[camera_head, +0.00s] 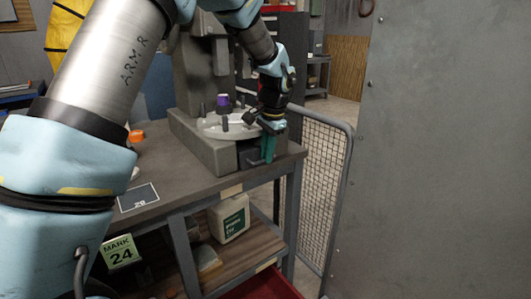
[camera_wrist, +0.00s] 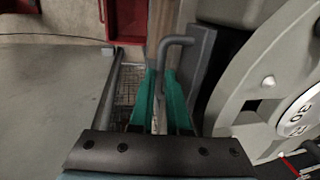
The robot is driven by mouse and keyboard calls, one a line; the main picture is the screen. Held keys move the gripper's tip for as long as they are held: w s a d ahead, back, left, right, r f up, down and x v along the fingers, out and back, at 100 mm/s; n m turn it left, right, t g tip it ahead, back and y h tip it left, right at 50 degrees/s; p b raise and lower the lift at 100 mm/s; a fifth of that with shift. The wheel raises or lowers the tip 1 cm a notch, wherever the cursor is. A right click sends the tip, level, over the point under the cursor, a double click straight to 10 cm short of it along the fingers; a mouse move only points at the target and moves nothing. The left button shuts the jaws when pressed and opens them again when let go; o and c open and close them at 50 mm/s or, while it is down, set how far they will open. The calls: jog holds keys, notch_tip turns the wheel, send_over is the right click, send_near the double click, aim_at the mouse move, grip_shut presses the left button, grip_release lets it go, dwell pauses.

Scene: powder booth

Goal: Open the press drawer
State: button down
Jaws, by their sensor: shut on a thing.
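The grey press (camera_head: 195,128) stands on the workbench, with a round pale plate and a purple-topped part on it. The dark drawer (camera_head: 248,154) sits low in its base at the right front; its front also shows in the wrist view (camera_wrist: 203,62). The drawer's grey bent-bar handle (camera_wrist: 176,42) rises between my green fingers in the wrist view. My gripper (camera_head: 268,150) points down at the drawer front and is shut on the handle, with the fingertips on either side of it (camera_wrist: 160,80). My fingers hide the handle in the head view.
The workbench (camera_head: 185,185) ends just right of the press. A wire mesh guard (camera_head: 322,185) and a large grey panel (camera_head: 440,150) stand to the right. A white-and-green container (camera_head: 230,218) is on the lower shelf, above a red drawer (camera_head: 262,286).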

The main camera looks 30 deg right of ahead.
jog(key=s+d+b, duration=0.1)
jog(key=s+d, duration=0.1)
jog(key=s, duration=1)
jog(key=s+d+b, duration=0.2)
jog(key=s+d, duration=0.1)
jog(key=s, duration=1)
jog(key=shift+s, duration=0.25)
jog(key=c, duration=0.9)
grip_release()
jog(key=r, duration=0.3)
jog(key=s+r, duration=0.1)
jog(key=r, duration=0.3)
jog(key=r+b, duration=0.1)
jog(key=r, duration=0.2)
jog(key=shift+s+d+r, duration=0.2)
jog(key=shift+s+r, duration=0.15)
jog(key=shift+s, duration=0.05)
